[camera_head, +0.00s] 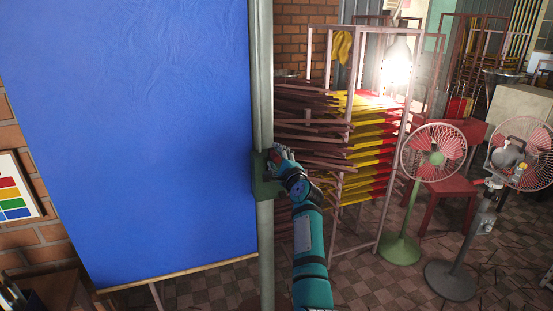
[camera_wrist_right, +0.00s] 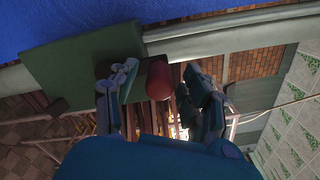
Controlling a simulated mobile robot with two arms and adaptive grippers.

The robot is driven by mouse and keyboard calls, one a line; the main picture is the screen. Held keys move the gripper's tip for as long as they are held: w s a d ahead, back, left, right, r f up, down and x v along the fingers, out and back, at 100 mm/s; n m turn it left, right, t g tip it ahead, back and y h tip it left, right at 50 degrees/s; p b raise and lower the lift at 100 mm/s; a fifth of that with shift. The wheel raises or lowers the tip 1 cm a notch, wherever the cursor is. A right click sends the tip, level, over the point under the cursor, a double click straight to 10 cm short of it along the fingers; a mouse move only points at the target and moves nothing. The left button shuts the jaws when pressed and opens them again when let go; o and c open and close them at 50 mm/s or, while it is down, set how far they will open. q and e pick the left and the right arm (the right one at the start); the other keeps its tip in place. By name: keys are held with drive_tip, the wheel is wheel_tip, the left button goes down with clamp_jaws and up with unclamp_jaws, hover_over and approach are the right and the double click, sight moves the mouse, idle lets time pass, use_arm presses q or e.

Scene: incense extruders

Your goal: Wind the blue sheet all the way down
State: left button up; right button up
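The blue sheet (camera_head: 140,130) hangs flat at the left of the head view, with a thin pale bar (camera_head: 180,272) along its lower edge. Tiled floor shows below the bar. A grey-green post (camera_head: 262,80) stands at the sheet's right edge and carries a green box (camera_head: 263,186); the box also shows in the wrist view (camera_wrist_right: 75,65). A red handle (camera_wrist_right: 157,80) sticks out by the box. My right gripper (camera_head: 277,157) is at the box. In the wrist view its fingers (camera_wrist_right: 160,95) are apart, one on each side of the handle. My left gripper is not in view.
A rack (camera_head: 355,120) with bundles of brown, yellow and red sticks stands just right of the post. A colour-block poster (camera_head: 15,190) hangs at the far left.

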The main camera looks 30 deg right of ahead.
drive_tip(key=shift+s+a, duration=0.2)
drive_tip(key=shift+s, duration=0.25)
drive_tip(key=v, duration=1.1)
drive_tip(key=shift+d+f, duration=0.1)
drive_tip(key=shift+d, duration=0.05)
